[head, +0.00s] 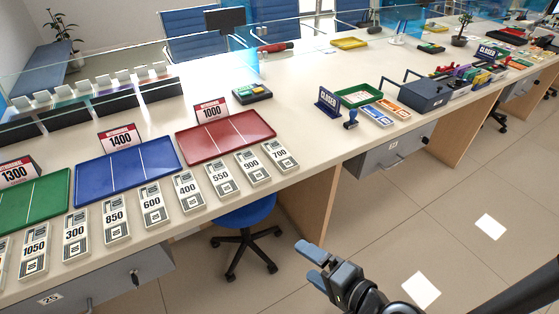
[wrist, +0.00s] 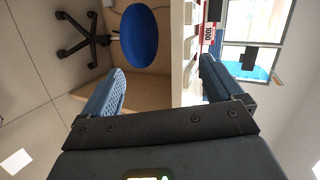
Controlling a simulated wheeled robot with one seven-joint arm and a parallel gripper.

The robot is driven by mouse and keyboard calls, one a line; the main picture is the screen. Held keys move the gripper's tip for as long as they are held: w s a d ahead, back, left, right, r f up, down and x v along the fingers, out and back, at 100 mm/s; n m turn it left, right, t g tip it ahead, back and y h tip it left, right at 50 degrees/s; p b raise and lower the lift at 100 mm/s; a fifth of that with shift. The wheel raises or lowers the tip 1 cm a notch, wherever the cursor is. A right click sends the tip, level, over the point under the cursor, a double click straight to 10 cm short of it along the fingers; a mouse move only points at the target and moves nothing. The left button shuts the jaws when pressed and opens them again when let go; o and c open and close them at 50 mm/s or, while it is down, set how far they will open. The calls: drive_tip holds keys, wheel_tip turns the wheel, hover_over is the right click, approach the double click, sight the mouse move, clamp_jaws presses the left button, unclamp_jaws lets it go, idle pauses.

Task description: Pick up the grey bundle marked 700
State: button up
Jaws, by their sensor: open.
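The grey bundle marked 700 (head: 280,155) lies flat near the counter's front edge in the head view, at the right end of a row of similar grey bundles. The bundle marked 900 (head: 252,167) lies just left of it. My gripper (head: 311,262) is open and empty, out in front of the counter and below its top, to the right of the 700 bundle and apart from it. In the wrist view my two blue fingers (wrist: 160,88) are spread wide with nothing between them. The 700 bundle cannot be made out in the wrist view.
A red tray (head: 226,134) with a 1000 sign stands behind the bundles, a blue tray (head: 126,172) further left. A blue chair (head: 245,214) is under the counter.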

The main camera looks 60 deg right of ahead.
drive_tip(key=w+d+f+m+t+h+b, duration=0.1)
drive_tip(key=w+d+f+m, duration=0.1)
drive_tip(key=w+d+m, duration=0.25)
drive_tip(key=w+d+f+m+b, duration=0.1)
drive_tip(key=w+d+f+m, duration=0.2)
drive_tip(key=d+m, duration=0.25)
drive_tip(key=m+t+h+b, duration=0.15)
drive_tip(key=m+h, duration=0.25)
drive_tip(key=m, duration=0.7)
approach(286, 162)
drive_tip(key=p+x, duration=0.1)
drive_tip(key=x, duration=0.2)
drive_tip(key=shift+w+d, duration=0.25)
drive_tip(key=shift+d, duration=0.05)
drive_tip(key=shift+p+x, duration=0.35)
drive_tip(key=shift+x, duration=2.9)
drive_tip(key=shift+c, duration=0.4)
drive_tip(key=c, duration=1)
